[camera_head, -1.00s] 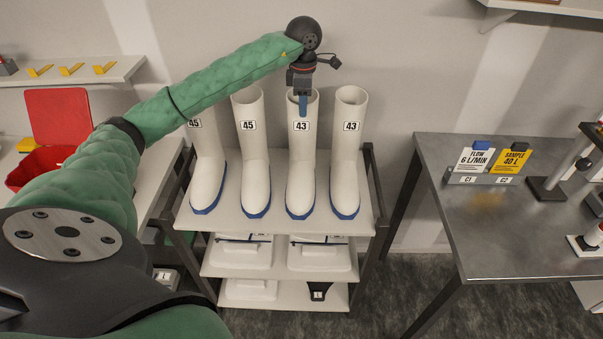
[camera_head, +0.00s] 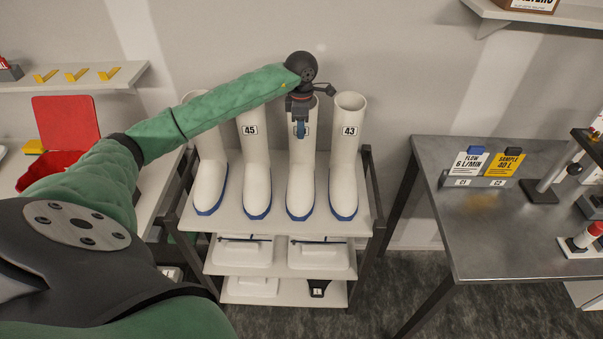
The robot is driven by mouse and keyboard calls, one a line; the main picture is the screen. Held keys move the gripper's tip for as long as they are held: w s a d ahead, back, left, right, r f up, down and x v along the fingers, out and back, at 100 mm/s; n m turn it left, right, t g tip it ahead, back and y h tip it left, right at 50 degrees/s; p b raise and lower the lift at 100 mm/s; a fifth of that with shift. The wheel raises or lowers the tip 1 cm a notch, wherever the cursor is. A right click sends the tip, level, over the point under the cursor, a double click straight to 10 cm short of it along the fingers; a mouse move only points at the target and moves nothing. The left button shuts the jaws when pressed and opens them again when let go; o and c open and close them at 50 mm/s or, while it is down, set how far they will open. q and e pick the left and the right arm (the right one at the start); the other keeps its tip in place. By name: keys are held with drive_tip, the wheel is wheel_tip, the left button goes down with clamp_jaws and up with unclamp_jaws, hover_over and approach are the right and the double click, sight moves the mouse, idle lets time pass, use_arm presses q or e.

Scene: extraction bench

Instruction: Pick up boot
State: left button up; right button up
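Several white boots with blue soles stand upright in a row on the top shelf of a rack. My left gripper (camera_head: 300,129) points down at the top of the third boot from the left (camera_head: 301,170). A blue fingertip lies in front of that boot's shaft and covers its label. The other finger is hidden, so I cannot tell whether the gripper is open or closed on the rim. The second boot (camera_head: 255,170) is labelled 45 and the rightmost boot (camera_head: 344,170) 43. The leftmost boot (camera_head: 210,175) is partly behind my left arm. My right gripper is out of view.
The rack (camera_head: 240,228) has lower shelves with white items. A metal table (camera_head: 520,235) stands to the right with a FLOW card (camera_head: 468,164) and a SAMPLE card (camera_head: 503,164). Bare floor lies between rack and table.

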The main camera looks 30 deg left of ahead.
use_arm(q)
drive_tip(key=shift+f, duration=0.1)
idle(0.5)
clamp_jaws()
idle(1.2)
